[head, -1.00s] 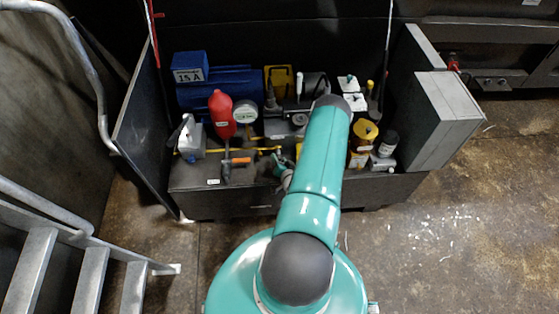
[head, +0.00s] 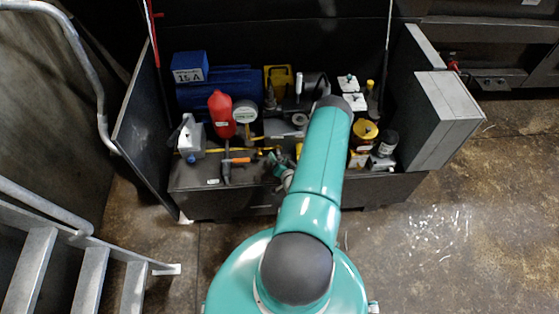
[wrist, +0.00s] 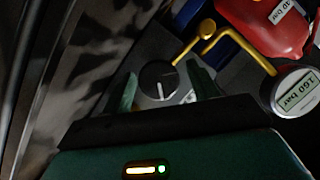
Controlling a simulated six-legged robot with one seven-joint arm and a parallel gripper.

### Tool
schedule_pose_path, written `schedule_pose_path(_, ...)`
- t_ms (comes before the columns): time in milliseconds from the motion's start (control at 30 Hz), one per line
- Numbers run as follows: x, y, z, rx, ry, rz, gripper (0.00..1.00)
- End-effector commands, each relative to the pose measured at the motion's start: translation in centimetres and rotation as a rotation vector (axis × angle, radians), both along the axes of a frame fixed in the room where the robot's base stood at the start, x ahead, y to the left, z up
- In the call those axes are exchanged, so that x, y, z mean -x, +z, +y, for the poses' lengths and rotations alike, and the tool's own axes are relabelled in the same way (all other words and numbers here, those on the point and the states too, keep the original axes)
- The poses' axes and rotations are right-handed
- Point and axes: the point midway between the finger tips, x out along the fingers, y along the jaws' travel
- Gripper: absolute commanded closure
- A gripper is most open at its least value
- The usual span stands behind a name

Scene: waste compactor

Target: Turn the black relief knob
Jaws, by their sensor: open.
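The black knob (wrist: 158,82) is round with a white pointer line and sits on a dark panel in the wrist view. My gripper (wrist: 163,69) is open, with one green finger on each side of the knob. The knob lies between the fingers; whether they touch it I cannot tell. In the head view my gripper (head: 279,165) is a small green shape over the front of the equipment bench, partly hidden by my arm. I cannot make out the knob in that view.
A yellow pipe (wrist: 236,42), a red vessel (wrist: 262,25) and a gauge marked 160 bar (wrist: 296,92) stand close by. An orange-handled lever (head: 238,160) is left of my gripper. Grey cabinet doors flank the bench; metal steps (head: 90,275) stand at left.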

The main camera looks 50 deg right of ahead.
Motion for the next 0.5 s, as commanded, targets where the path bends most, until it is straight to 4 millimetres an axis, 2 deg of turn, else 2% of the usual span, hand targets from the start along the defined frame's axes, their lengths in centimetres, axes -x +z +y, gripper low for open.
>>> schedule_pose_path(133, 0.8, 0.2, 0.5, -0.001, 0.0, 0.001, 0.4)
schedule_pose_path(267, 2.5, 0.9, 1.6, -0.003, -0.001, 0.001, 0.4)
schedule_pose_path(500, 6.8, 2.4, 4.5, -0.004, -0.002, 0.003, 0.4)
